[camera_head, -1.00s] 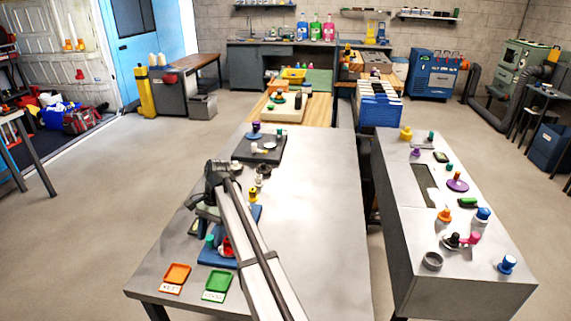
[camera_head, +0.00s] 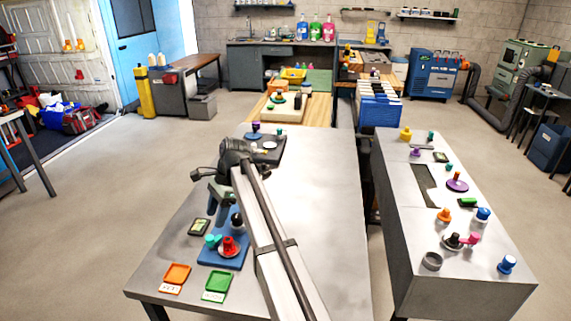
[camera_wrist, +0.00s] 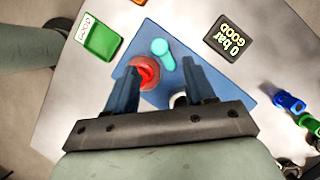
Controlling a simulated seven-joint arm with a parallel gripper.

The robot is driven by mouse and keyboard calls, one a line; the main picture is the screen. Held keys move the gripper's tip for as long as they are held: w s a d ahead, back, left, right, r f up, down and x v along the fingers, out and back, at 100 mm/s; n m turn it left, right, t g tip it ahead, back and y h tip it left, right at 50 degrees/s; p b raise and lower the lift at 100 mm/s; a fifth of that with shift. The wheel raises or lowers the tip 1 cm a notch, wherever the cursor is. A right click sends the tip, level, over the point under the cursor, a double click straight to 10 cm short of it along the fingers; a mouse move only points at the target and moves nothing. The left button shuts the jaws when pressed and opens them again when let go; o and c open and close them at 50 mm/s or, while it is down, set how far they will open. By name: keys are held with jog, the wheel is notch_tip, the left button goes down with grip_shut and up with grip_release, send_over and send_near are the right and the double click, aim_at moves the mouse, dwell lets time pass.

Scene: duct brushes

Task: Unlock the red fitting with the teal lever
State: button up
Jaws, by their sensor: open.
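The red fitting (camera_head: 229,246) stands on a blue board (camera_head: 211,258) on the near left of the table. The teal lever (camera_head: 213,241) is beside it, on its left. In the wrist view the red fitting (camera_wrist: 149,73) is near my left finger, which overlaps its edge, and the teal lever (camera_wrist: 162,50) points up and away from it. My gripper (camera_wrist: 159,68) is open and empty, its fingers spread above the board. In the head view my gripper (camera_head: 216,192) is behind the fitting, apart from it. Whether the fingers touch anything cannot be told.
A small gauge (camera_wrist: 233,38) reads "0 bar GOOD" beside the board. A dark knob (camera_head: 237,219) stands behind the fitting. An orange tray (camera_head: 177,274) and a green tray (camera_head: 216,283) lie in front. The table's right side is clear. A grey bench (camera_head: 440,270) holds several coloured fittings.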

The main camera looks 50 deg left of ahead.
jog(key=v, duration=0.6)
jog(key=w+a+n+t+y, duration=0.1)
jog(key=w+a+n+y, duration=0.1)
jog(key=w, duration=1.1)
jog(key=w+a+f+n+t+y, duration=0.1)
jog(key=w+y, duration=0.4)
jog(key=w, duration=0.8)
jog(key=shift+a+n+t, duration=0.4)
jog(key=shift+a+t, duration=0.4)
jog(key=shift+a, duration=0.1)
jog(key=shift+w, duration=0.1)
jog(key=shift+c, duration=0.4)
